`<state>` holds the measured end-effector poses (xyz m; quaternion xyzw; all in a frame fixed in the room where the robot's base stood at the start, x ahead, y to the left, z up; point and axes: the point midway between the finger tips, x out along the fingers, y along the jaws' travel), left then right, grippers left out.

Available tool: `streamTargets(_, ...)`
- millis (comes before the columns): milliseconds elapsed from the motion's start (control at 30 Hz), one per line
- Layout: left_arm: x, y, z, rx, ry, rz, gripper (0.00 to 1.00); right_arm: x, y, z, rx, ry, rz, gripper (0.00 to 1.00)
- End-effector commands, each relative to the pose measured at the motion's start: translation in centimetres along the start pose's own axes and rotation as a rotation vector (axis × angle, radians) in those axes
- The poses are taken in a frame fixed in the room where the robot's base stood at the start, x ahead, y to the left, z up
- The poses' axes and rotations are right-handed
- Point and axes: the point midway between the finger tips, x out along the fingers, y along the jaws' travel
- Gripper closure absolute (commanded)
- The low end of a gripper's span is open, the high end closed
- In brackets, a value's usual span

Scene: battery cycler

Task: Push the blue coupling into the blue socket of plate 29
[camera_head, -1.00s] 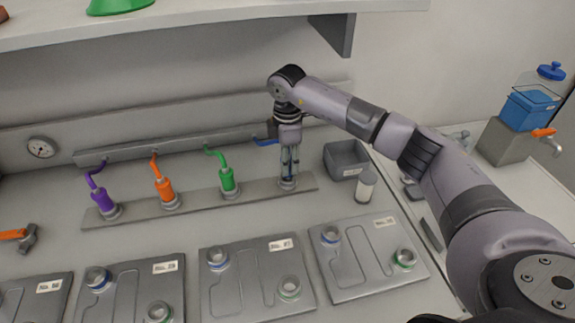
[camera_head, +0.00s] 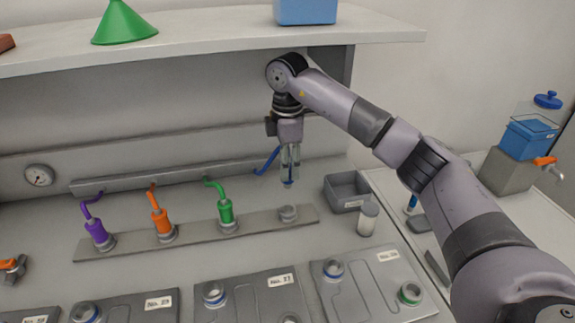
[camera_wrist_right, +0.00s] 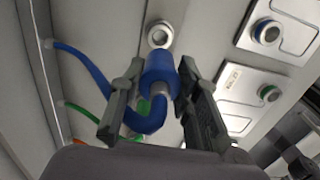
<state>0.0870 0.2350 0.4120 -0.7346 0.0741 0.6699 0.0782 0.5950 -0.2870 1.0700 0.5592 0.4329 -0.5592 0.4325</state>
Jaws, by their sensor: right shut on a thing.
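My right gripper (camera_head: 289,176) is shut on the blue coupling. It holds the coupling upright above the empty seat (camera_head: 288,213) at the right end of the holder strip. In the head view the fingers hide most of the coupling; the wrist view shows its blue body (camera_wrist_right: 160,68) between the fingers (camera_wrist_right: 162,90), with the blue hose (camera_wrist_right: 88,68) bending away. The plate that reads as No. 29 (camera_head: 125,307) lies at the lower left, cut by the bottom edge. Its blue-ringed socket (camera_head: 86,312) is at its upper left. My left gripper is out of view.
Purple (camera_head: 97,231), orange (camera_head: 161,222) and green (camera_head: 225,212) couplings stand in the strip (camera_head: 195,228). Other plates (camera_head: 255,300) lie in front. A shelf (camera_head: 220,50) hangs above.

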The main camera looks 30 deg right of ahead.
Motion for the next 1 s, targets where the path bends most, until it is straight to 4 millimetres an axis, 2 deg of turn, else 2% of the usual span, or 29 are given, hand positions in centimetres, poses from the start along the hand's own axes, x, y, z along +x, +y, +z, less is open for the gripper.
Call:
streamTargets(267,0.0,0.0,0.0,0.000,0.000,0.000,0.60,0.0,0.0,0.0,0.000,0.000,0.000,1.00)
streamTargets(567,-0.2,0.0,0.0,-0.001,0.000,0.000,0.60,-0.2,0.0,0.0,0.000,0.000,0.001,1.00)
streamTargets(1000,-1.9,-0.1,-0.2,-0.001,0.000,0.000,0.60,-2.4,0.0,0.0,0.000,0.000,0.000,1.00)
